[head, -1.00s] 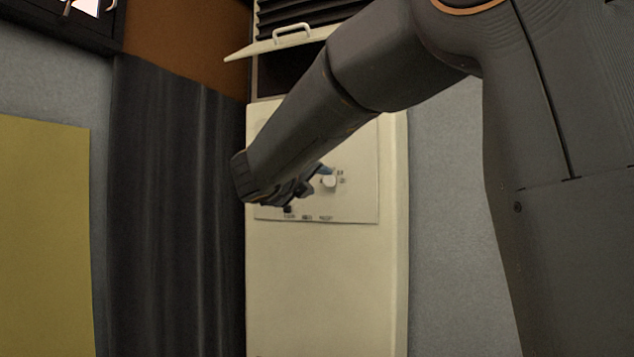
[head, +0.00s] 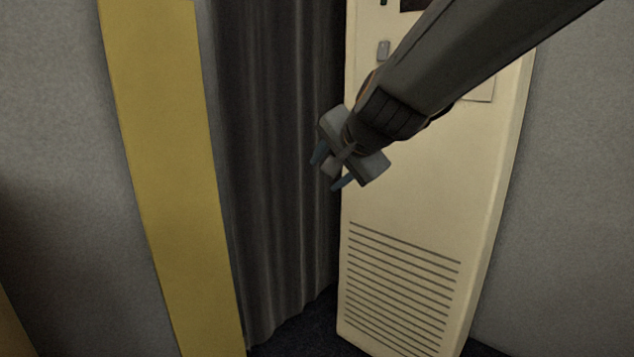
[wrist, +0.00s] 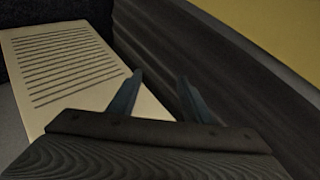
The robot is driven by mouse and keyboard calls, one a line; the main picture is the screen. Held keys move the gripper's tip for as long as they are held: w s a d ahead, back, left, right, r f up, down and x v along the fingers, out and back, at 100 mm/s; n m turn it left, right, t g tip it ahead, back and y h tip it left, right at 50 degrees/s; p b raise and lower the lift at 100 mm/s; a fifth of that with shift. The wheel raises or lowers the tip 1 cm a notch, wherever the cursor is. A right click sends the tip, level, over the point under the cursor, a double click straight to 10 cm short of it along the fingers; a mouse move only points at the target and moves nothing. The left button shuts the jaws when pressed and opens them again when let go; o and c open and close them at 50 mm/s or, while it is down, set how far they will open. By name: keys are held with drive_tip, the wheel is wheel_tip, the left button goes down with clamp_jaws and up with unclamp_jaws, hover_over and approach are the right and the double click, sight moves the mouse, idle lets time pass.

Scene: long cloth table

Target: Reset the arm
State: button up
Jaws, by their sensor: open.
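My gripper (head: 330,172) hangs in front of the left edge of a cream cabinet (head: 395,215), near the dark curtain, in the head view. Its two fingers point down and to the left. In the wrist view my gripper (wrist: 155,95) shows both fingers apart with nothing between them. It is open and empty. My arm reaches in from the upper right and hides part of the cabinet's upper front.
A dark pleated curtain (head: 275,150) hangs left of the cabinet, with a yellow panel (head: 170,170) beyond it. The cabinet has a slatted vent (head: 400,290) low on its front. Grey wall (head: 575,180) stands at the right. Dark floor (head: 320,325) shows at the bottom.

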drive_tip(key=s+d+f+n+g+h, duration=0.1)
drive_tip(key=s+d+f+n+g, duration=0.3)
drive_tip(key=s, duration=0.6)
drive_tip(key=s+d+f+n+g+h, duration=0.1)
drive_tip(key=s+f+n+g, duration=0.25)
drive_tip(key=s+f, duration=0.45)
drive_tip(key=s+d+f+n+g+h, duration=0.1)
drive_tip(key=s+d+f+n+g, duration=0.25)
drive_tip(key=s, duration=0.75)
drive_tip(key=d+r+m+p, duration=0.2)
drive_tip(key=d+r+p, duration=0.6)
drive_tip(key=p, duration=0.9)
drive_tip(key=shift+w+r+m+t+h+p, duration=0.2)
drive_tip(key=shift+w+m+t+h+p, duration=0.1)
drive_tip(key=shift+w+t+p, duration=0.1)
drive_tip(key=shift+d, duration=0.1)
